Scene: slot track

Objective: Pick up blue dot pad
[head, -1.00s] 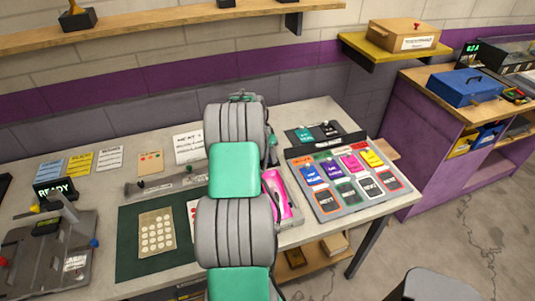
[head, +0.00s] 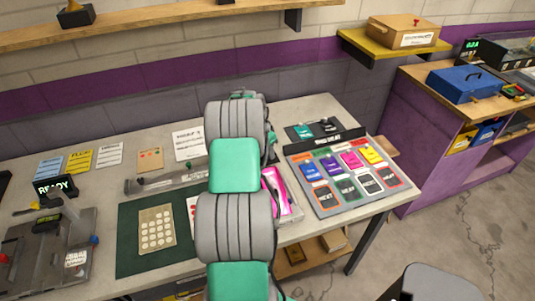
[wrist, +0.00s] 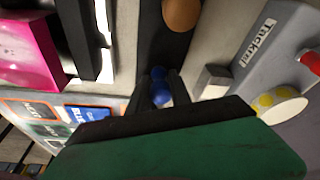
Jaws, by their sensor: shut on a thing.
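In the wrist view my gripper (wrist: 160,82) has its two dark fingers closed around a small, rounded blue thing (wrist: 161,94), which looks like the blue dot pad. Blue shows between the fingers and at their tips; the rest of it is hidden. It is over or close to a dark strip, and I cannot tell whether it touches it. In the head view my own arm hides the gripper and the blue thing.
A round orange piece (wrist: 182,14) lies on the dark strip ahead. A grey box (wrist: 275,40) and a yellow-dotted white round piece (wrist: 278,104) are at right. A pink object (wrist: 30,45) is at left. The card tray (head: 345,182) stands on the table's right.

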